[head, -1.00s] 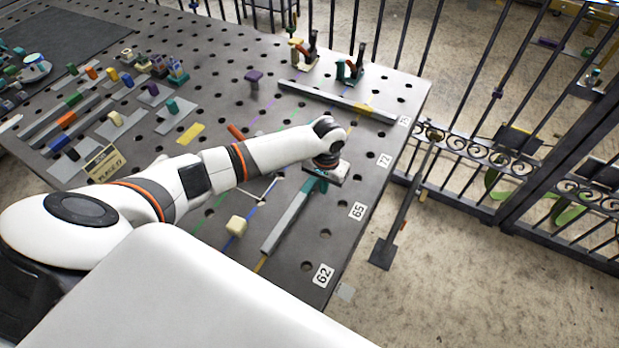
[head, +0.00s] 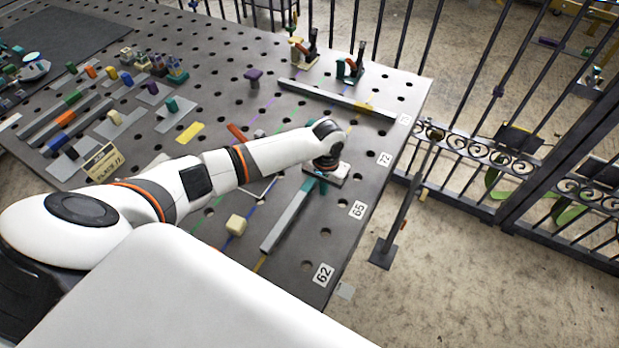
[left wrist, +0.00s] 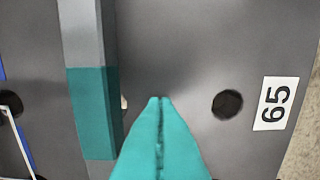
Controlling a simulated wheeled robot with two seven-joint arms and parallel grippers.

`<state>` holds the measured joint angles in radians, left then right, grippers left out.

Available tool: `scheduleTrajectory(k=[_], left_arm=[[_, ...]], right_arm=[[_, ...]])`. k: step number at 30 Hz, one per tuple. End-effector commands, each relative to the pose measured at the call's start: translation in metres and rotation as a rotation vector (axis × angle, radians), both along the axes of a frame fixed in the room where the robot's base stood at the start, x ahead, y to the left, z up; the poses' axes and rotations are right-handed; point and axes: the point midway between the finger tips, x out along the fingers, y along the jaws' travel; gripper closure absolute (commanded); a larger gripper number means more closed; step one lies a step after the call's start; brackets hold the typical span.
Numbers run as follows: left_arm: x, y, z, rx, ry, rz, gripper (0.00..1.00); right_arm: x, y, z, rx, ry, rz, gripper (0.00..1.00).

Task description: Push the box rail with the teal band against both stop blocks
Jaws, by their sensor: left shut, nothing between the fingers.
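The grey box rail (head: 287,220) lies near the table's right edge in the head view, slanting up to the right. Its teal band (left wrist: 92,112) is at the near end of the bar in the left wrist view. My left gripper (left wrist: 160,100) has teal fingers, shut and empty, just right of the band with a narrow gap at the tips. In the head view my left gripper (head: 322,186) is mostly hidden under the wrist. A cream block (head: 236,225) stands left of the rail; I cannot tell whether it is a stop block. My right gripper is out of view.
A number 65 label (left wrist: 273,104) is right of the gripper. Black railings (head: 480,110) stand beyond the table edge. Colored blocks fill the left side.

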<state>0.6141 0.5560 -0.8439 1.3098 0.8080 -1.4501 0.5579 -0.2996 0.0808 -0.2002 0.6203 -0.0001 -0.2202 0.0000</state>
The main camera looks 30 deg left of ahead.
Motion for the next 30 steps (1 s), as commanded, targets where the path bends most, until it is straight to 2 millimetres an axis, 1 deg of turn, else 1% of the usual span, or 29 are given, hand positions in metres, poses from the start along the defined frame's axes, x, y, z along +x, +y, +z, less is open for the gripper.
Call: scheduleTrajectory(k=[6,30], left_arm=[[0.0,0.0,-0.006,0.0,0.0,0.001,1.0],[0.0,0.0,-0.001,0.0,-0.001,0.001,1.0]], right_arm=[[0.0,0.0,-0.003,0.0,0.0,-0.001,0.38],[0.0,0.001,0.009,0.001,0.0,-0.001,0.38]])
